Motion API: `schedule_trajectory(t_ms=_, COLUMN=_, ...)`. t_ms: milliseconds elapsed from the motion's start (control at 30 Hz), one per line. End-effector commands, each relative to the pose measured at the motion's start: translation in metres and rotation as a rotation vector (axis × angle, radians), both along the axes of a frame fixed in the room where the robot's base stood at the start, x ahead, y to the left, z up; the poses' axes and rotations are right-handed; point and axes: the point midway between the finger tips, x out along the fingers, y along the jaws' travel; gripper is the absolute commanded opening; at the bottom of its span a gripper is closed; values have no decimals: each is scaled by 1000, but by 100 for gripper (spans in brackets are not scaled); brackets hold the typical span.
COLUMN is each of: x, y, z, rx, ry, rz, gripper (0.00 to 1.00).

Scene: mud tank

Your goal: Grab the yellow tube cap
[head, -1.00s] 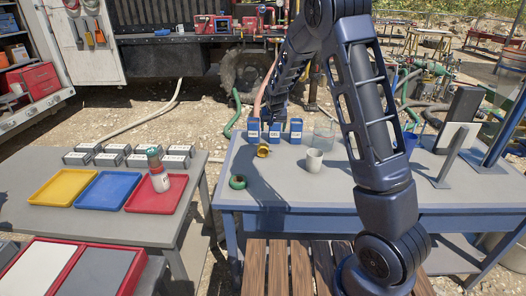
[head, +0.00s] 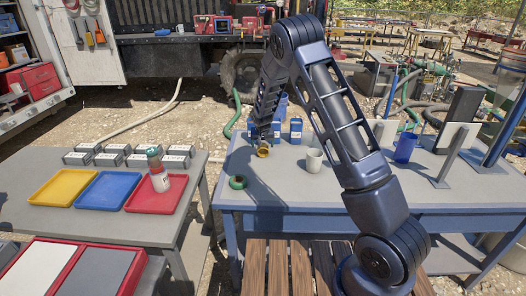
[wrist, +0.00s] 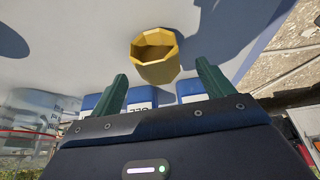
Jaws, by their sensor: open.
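The yellow tube cap (head: 263,151) is on the grey-blue table, in front of the blue boxes. In the wrist view the yellow cap (wrist: 155,58) is a hollow faceted ring, just beyond and between my green fingertips. My gripper (wrist: 161,70) is open, with nothing between its fingers. In the head view my gripper (head: 263,137) is right above and behind the cap, small and partly hidden by my arm.
A blue cup (head: 405,147) stands farther right.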

Motion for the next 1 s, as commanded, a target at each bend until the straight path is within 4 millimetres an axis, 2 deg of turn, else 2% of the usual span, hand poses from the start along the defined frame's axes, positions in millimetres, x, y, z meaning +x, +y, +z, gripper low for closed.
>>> schedule_trajectory(t_ms=400, x=18, y=-2, z=-42, rx=-1, ry=0, rz=0, gripper=80)
schedule_trajectory(t_ms=667, x=20, y=-2, z=-46, rx=0, ry=-1, rz=0, gripper=80)
schedule_trajectory(t_ms=767, x=20, y=-2, z=-46, rx=0, ry=-1, rz=0, gripper=64)
schedule_trajectory(t_ms=900, x=20, y=-2, z=-46, rx=0, ry=-1, rz=0, gripper=37)
schedule_trajectory(t_ms=933, x=20, y=-2, z=-46, rx=0, ry=-1, rz=0, gripper=32)
schedule_trajectory(t_ms=1000, x=20, y=-2, z=-46, rx=0, ry=-1, rz=0, gripper=32)
